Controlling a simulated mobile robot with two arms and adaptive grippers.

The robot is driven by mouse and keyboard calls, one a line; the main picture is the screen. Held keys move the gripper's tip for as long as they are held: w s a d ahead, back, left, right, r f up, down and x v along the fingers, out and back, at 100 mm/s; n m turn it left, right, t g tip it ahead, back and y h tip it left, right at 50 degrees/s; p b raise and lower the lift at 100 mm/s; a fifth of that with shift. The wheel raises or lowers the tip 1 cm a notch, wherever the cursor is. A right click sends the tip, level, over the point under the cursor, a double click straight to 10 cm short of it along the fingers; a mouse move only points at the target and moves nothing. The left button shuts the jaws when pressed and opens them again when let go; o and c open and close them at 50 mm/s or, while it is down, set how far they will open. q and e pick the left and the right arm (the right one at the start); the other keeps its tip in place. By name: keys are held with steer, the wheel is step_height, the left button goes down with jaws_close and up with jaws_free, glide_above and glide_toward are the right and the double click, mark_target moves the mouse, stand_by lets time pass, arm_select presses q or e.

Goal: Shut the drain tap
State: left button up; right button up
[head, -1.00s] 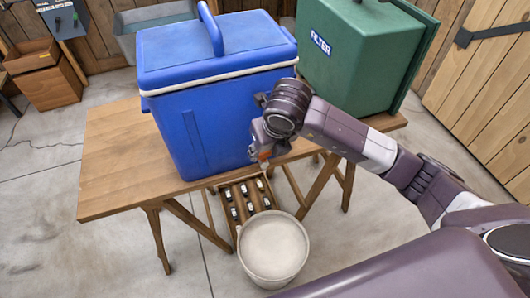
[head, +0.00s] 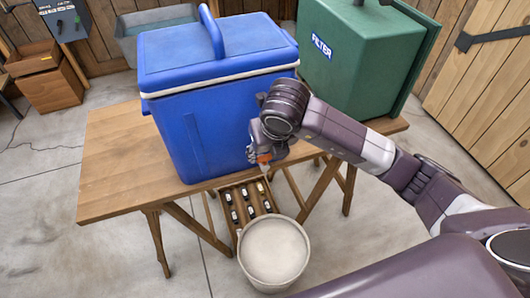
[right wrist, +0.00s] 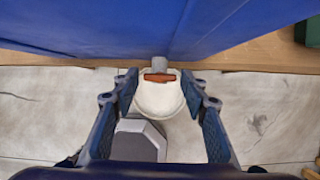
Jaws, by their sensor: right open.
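The blue cooler (head: 205,125) stands on the wooden table. The drain tap has a small orange handle (right wrist: 158,77) and a grey stem (right wrist: 159,63) at the cooler's lower front. Its orange part also shows in the head view (head: 264,158), partly hidden by my right gripper (head: 268,148). In the right wrist view my right gripper (right wrist: 159,96) is open, with one finger to each side of the orange handle and a gap on both sides. The handle looks crosswise to the stem. My left gripper is out of view.
A pale bucket (head: 273,282) stands on the floor below the tap, beside a wooden crate (head: 237,218) holding several small bottles. A green filter box (head: 350,62) stands right of the cooler. The table's left end is bare.

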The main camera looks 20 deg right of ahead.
steer(key=v, duration=1.1)
